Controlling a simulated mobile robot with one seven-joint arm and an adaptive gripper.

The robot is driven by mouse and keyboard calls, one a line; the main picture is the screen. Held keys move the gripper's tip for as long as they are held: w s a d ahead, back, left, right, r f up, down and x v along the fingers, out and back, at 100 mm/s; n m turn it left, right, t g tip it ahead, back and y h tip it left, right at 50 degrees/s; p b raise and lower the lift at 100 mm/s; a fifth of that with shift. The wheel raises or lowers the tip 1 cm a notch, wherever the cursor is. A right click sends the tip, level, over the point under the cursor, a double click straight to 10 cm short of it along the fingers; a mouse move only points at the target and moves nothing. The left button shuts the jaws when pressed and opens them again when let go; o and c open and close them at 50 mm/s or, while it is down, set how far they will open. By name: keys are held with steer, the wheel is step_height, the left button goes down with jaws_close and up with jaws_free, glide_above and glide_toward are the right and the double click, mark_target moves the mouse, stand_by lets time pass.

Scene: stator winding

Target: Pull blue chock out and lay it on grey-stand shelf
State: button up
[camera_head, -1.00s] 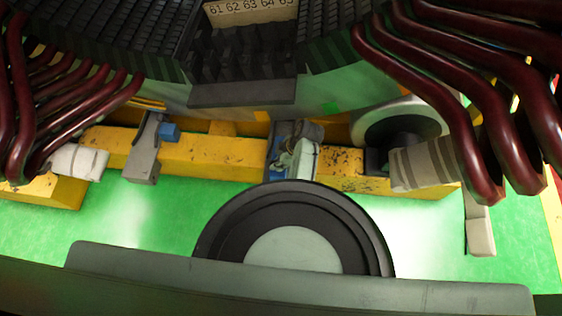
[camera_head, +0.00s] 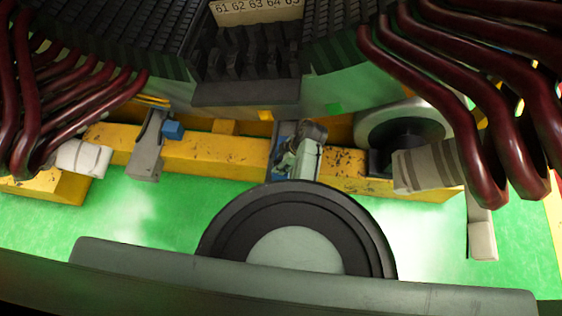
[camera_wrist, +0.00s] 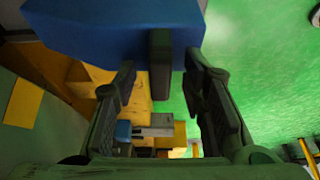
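In the wrist view a large blue chock (camera_wrist: 115,28) fills the top, with a dark grey tab (camera_wrist: 160,65) projecting from it. My gripper (camera_wrist: 160,62) is open. Its two fingers are on either side of the tab, with a visible gap at each side. In the head view my gripper (camera_head: 302,160) is small and beside a blue piece (camera_head: 281,168) at the yellow beam; its fingertips are hard to make out. A grey stand (camera_head: 147,145) is at the beam farther left, and shows small in the wrist view (camera_wrist: 155,131).
A smaller blue block (camera_head: 172,130) sits beside the grey stand. A yellow beam (camera_head: 215,153) runs across. Dark red bent coil bars (camera_head: 478,100) hang at both sides. The dark stator (camera_head: 245,65) is overhead. Green floor (camera_head: 130,205) lies open in front.

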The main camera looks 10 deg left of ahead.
steer(key=v, duration=1.2)
steer(key=shift+a, duration=0.1)
